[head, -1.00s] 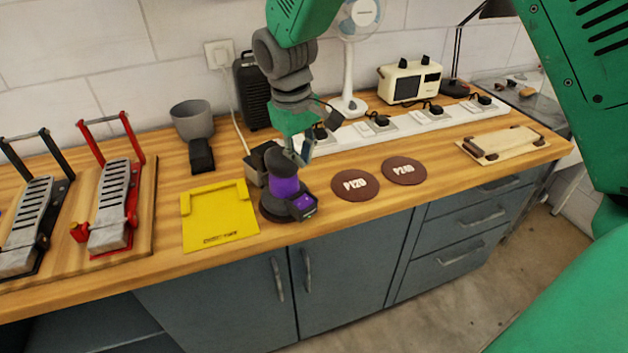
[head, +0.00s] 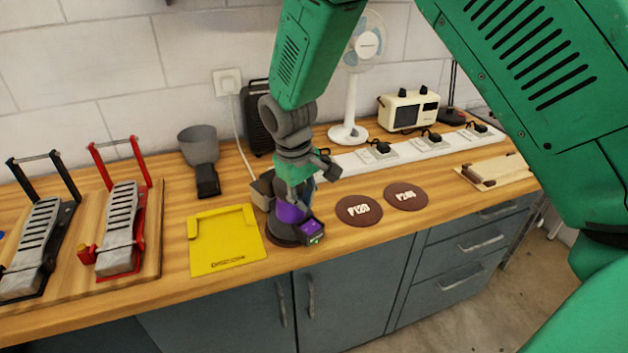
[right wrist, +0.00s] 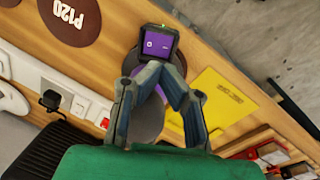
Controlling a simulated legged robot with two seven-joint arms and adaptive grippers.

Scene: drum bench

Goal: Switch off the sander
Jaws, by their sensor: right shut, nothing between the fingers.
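The sander (head: 291,222) is a purple and dark grey tool standing on the wooden bench, right of the yellow holder. It also shows in the right wrist view, where its purple display (right wrist: 157,45) faces the camera and a small green light shows at its edge. My right gripper (right wrist: 150,72) is shut and empty, its fingertips close at the sander's body just behind the display. Whether they touch it I cannot tell. In the head view the gripper (head: 300,192) is over the sander and hides its top. My left gripper is not in view.
Brown sanding discs, P120 (head: 358,210) and P240 (head: 405,196), lie right of the sander. The yellow holder (head: 226,254) lies left. A white power strip (head: 400,152) with plugs, a fan (head: 349,130) and a radio (head: 408,110) stand behind.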

